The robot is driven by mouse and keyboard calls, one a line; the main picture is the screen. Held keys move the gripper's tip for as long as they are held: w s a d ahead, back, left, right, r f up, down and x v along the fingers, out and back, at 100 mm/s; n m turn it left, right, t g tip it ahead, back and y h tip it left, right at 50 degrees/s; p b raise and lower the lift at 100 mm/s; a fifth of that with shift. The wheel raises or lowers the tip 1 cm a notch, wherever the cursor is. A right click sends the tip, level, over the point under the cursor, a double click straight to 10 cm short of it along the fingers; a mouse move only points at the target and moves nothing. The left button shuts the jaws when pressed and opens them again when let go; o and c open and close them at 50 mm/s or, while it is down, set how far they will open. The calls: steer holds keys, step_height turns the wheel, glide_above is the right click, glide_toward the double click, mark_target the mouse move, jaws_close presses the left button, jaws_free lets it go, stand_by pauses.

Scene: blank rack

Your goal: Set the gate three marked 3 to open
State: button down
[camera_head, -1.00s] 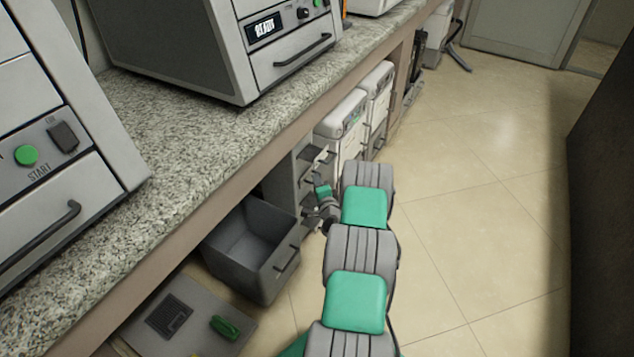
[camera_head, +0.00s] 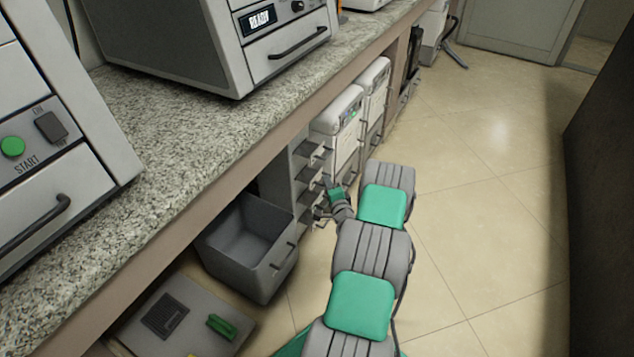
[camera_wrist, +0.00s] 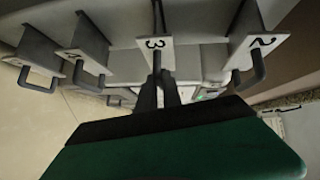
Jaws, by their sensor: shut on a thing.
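The gate marked 3 (camera_wrist: 156,43) is a pale plate with a dark handle at the upper middle of the wrist view. My gripper (camera_wrist: 158,88) is shut on its handle, with the dark fingers directly below the number. My green gripper body fills the lower part of that view. In the head view my gripper (camera_head: 325,207) is at the front of the grey rack (camera_head: 298,165) under the counter, partly hidden by my wrist. How far gate 3 stands out from the rack cannot be told.
The gate marked 2 (camera_wrist: 264,45) is to the right, and other handled gates (camera_wrist: 86,55) are to the left. A grey open bin (camera_head: 258,285) stands beside the rack. White units (camera_head: 340,122) stand beyond it. The floor (camera_head: 480,200) to the right is clear.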

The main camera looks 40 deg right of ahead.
steer(key=shift+s+d+f, duration=0.1)
steer(key=shift+s, duration=0.3)
steer(key=c, duration=1.7)
jaws_free()
steer(key=shift+s+d, duration=0.15)
steer(key=shift+o, duration=1)
steer(key=p+v, duration=0.2)
steer(key=v, duration=0.5)
steer(key=shift+s+a, duration=0.25)
steer(key=shift+a, duration=0.1)
